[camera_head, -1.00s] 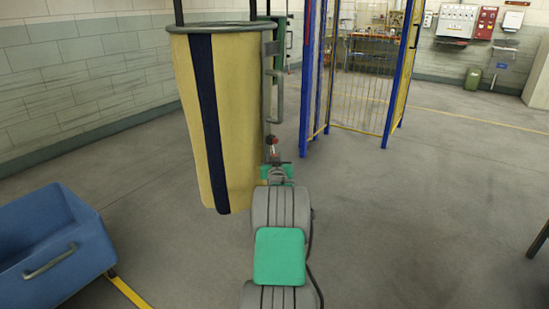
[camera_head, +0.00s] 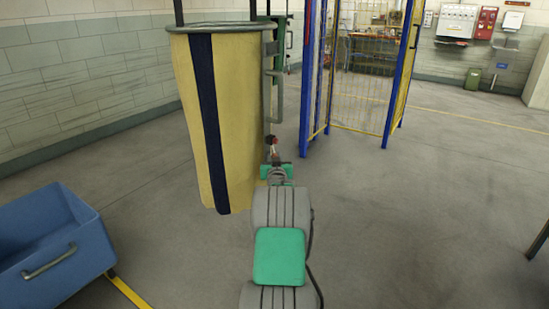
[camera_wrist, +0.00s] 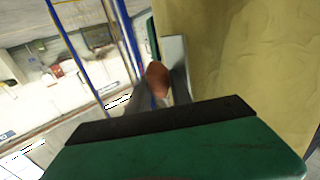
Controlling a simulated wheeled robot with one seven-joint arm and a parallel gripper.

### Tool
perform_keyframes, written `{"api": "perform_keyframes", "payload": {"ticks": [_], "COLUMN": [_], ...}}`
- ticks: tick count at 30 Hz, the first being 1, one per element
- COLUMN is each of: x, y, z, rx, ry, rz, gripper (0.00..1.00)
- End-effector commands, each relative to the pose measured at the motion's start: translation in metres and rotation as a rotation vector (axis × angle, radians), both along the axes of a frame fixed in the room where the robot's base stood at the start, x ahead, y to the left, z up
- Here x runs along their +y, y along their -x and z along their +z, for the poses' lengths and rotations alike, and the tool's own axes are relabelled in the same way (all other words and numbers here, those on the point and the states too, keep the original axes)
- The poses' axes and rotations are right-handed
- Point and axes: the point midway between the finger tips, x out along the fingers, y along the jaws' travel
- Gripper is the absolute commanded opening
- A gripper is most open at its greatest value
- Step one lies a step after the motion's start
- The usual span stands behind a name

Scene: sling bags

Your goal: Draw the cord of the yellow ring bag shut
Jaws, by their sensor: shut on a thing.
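The yellow bag (camera_head: 240,110) hangs at the upper left of centre in the head view, with a dark blue stripe down its front and a grey ring (camera_head: 225,27) around its top. Its yellow cloth also fills the right of the wrist view (camera_wrist: 245,70). My gripper (camera_head: 271,146) is beside the bag's right side, below the grey handle. In the wrist view my gripper (camera_wrist: 156,88) is shut on a small orange-brown knob (camera_wrist: 157,78). I cannot see clearly whether a cord runs from the knob.
A grey handle (camera_head: 278,97) stands out at the bag's right. A blue bin (camera_head: 50,245) is on the floor at lower left. A blue-framed mesh cage (camera_head: 360,75) stands behind to the right.

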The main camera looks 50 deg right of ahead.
Motion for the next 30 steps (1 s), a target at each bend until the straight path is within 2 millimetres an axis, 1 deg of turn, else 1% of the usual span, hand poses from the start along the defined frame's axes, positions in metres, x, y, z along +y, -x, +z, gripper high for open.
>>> {"api": "perform_keyframes", "payload": {"ticks": [11, 14, 17, 24, 27, 30], "x": [0.0, 0.0, 0.0, 0.0, 0.0, 0.0], "y": [0.0, 0.0, 0.0, 0.001, 0.001, 0.001], "z": [0.0, -0.004, -0.02, -0.085, -0.102, -0.11], "rx": [0.0, 0.001, 0.001, 0.005, 0.006, 0.006], "ry": [0.0, -0.001, -0.002, -0.006, -0.007, -0.007], "rz": [-0.001, -0.001, -0.001, -0.001, -0.001, -0.001], "gripper": [0.0, 0.0, 0.0, 0.0, 0.0, 0.0]}}
